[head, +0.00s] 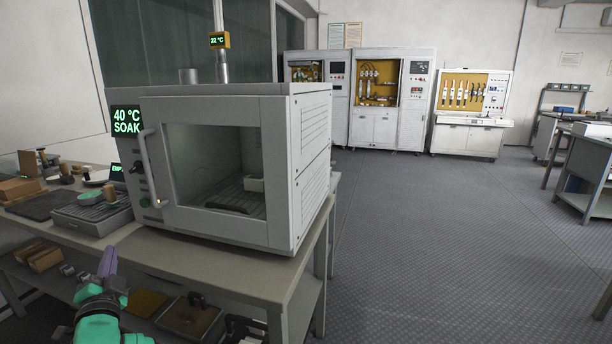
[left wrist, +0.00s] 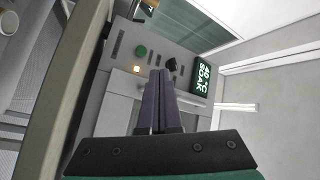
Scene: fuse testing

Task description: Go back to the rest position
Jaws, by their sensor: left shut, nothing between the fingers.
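My left gripper (head: 107,262) is at the lower left of the head view, in front of the bench edge and below the oven's handle side. In the left wrist view its two purple fingers (left wrist: 159,100) are together with nothing between them. They point toward the oven's control panel, apart from it as far as I can tell. The grey oven (head: 290,170) stands on the bench with its glass door shut. Its sign (head: 127,120) reads 40 °C SOAK, and it also shows in the left wrist view (left wrist: 202,76). My right gripper is not in view.
The bench (head: 262,268) holds a tray device (head: 92,215) and small wooden parts left of the oven. Its lower shelf holds boxes and trays. Test cabinets (head: 375,128) stand at the back wall. The floor (head: 430,240) to the right is clear.

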